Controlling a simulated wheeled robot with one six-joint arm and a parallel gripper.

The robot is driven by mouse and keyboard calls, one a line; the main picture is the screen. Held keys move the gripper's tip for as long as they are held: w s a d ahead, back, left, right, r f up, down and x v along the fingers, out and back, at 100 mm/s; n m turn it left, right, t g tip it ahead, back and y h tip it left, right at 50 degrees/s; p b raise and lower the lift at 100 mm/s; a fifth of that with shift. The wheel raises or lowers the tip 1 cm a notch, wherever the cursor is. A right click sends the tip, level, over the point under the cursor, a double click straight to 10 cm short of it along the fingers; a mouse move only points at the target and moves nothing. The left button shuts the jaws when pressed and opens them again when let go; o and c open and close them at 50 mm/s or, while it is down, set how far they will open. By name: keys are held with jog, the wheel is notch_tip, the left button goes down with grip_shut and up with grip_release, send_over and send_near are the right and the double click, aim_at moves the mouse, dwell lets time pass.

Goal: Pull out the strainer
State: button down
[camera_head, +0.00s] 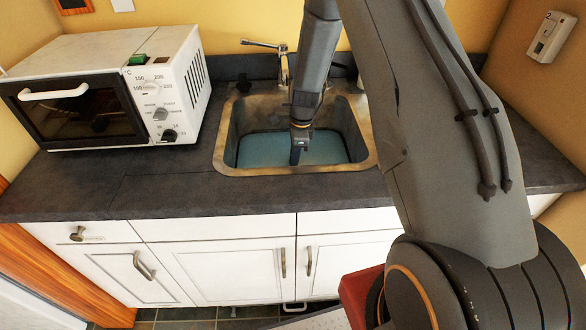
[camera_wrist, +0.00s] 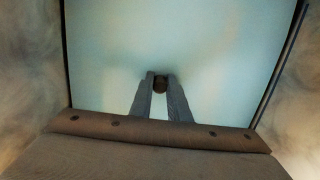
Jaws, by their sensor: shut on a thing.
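The sink (camera_head: 226,166) is a worn metal basin set in the dark counter, with a flat pale blue surface like water (camera_head: 325,150) low inside it. My gripper (camera_head: 295,156) reaches down into the sink, near its middle. In the wrist view my gripper (camera_wrist: 161,78) has its two grey fingers close together, shut on a small round dark brown piece, which looks like the top of the strainer (camera_wrist: 161,86). The rest of the strainer is hidden by the fingers and the blue surface. In the head view the strainer cannot be made out.
A tap (camera_head: 283,62) stands at the back of the sink, close behind my arm. A white microwave oven (camera_head: 170,100) stands on the counter to the left. The counter (camera_head: 160,190) in front of it is clear. White cabinets (camera_head: 215,270) are below.

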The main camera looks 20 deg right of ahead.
jog(key=shift+r, duration=0.15)
jog(key=shift+r+p, duration=1.6)
jog(key=shift+r, duration=0.95)
